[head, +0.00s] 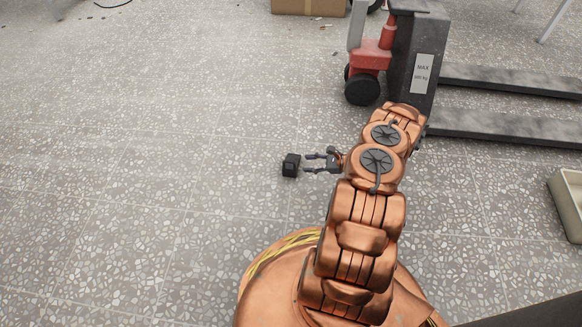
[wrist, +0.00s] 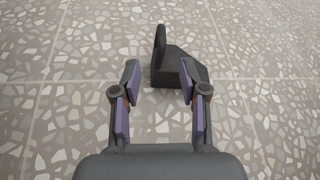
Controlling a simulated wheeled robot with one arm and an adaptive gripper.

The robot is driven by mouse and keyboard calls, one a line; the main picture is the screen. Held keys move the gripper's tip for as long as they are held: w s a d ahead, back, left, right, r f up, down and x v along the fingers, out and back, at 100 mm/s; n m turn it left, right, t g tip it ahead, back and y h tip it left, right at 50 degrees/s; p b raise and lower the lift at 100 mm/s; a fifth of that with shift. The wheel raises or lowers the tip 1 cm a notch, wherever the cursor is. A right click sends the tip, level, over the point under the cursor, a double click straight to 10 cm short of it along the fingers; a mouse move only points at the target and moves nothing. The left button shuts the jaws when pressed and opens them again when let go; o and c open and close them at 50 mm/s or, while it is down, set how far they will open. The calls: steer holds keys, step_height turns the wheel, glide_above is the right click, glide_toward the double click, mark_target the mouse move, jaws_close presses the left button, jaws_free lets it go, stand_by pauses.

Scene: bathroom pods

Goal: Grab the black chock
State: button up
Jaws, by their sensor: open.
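The black chock (head: 291,165) sits on the speckled tile floor, just left of my gripper's fingertips in the head view. In the wrist view the chock (wrist: 177,66) is a dark wedge-like block with an upright rounded part at its left. My gripper (head: 311,162) is open, with its fingers pointing at the chock. In the wrist view the fingertips (wrist: 160,80) stand apart, and the chock lies at and beyond them, somewhat right of centre. The right fingertip overlaps the chock's near right side; I cannot tell whether they touch.
A pallet jack with a dark body (head: 411,60), red pump (head: 371,55) and long forks (head: 500,128) stands behind my arm. A cardboard box (head: 308,6) is at the back. A beige bin (head: 568,205) is at the right edge. The floor at left is mostly clear.

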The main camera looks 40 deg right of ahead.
mark_target(293, 162)
steer(key=shift+r+b+x, duration=0.15)
steer(key=shift+b+x, duration=0.8)
steer(key=shift+x, duration=0.9)
steer(key=shift+r+b+x, duration=0.15)
steer(key=shift+b+x, duration=0.75)
steer(key=shift+x, duration=0.9)
jaws_close()
